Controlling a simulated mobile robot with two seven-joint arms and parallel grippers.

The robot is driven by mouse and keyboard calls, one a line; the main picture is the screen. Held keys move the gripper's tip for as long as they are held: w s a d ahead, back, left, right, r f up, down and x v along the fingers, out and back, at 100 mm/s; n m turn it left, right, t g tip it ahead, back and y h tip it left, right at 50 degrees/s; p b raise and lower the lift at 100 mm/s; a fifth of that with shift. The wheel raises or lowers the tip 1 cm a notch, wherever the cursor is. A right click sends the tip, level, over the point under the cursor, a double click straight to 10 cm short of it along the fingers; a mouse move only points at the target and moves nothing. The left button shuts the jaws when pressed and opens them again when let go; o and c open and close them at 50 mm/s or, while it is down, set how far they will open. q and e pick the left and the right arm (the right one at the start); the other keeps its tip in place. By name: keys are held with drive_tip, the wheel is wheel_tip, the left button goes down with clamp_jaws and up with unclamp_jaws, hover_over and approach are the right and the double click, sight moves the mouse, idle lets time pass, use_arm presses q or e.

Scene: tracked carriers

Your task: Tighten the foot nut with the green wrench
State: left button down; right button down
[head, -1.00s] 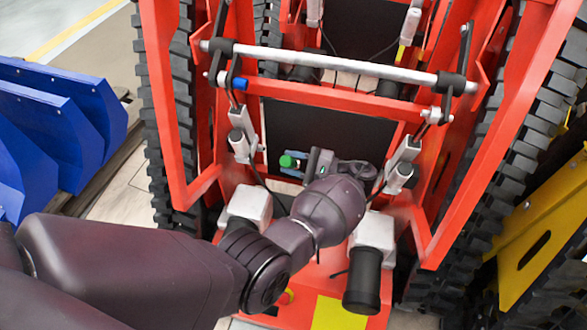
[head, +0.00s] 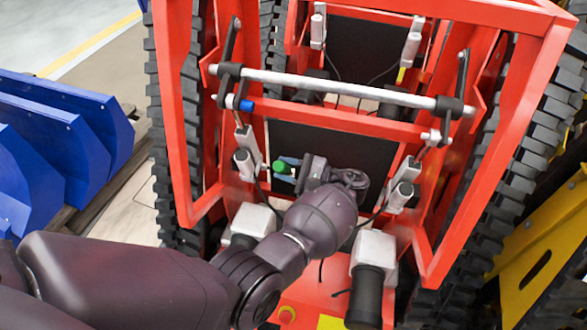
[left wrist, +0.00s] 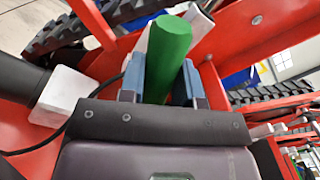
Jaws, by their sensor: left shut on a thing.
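My left gripper (head: 288,173) is inside the red frame of the carrier, near its left side. It also shows in the left wrist view (left wrist: 158,88), with its fingers on both sides of a green handle. The green wrench (head: 280,166) shows only as a short green end in the head view. In the left wrist view it is a thick green cylinder (left wrist: 168,55) held between the fingers; its jaw is hidden. I cannot make out the foot nut in either view. My right gripper is not in view.
The red carrier frame (head: 340,122) surrounds the gripper, with a silver crossbar (head: 335,88) above it. Black tracks (head: 172,130) run along both sides. Grey-and-black cylinders (head: 372,278) stand low in front. Blue plates (head: 70,135) are at left, a yellow part (head: 540,240) at right.

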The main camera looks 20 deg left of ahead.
use_arm(q)
drive_tip(key=s+f+n+b, duration=0.4)
drive_tip(key=s+f+n, duration=0.2)
drive_tip(key=f+n, duration=0.1)
drive_tip(key=shift+a+f, duration=0.15)
drive_tip(key=shift+a, duration=0.2)
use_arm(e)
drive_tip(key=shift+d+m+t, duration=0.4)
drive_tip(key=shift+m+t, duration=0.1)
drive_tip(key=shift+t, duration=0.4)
use_arm(q)
drive_tip(key=shift+s+a+y, duration=0.15)
drive_tip(key=shift+a+y, duration=0.15)
drive_tip(key=shift+a, duration=0.1)
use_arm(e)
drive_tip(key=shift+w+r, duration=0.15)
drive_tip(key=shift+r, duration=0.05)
use_arm(q)
drive_tip(key=shift+a, duration=0.3)
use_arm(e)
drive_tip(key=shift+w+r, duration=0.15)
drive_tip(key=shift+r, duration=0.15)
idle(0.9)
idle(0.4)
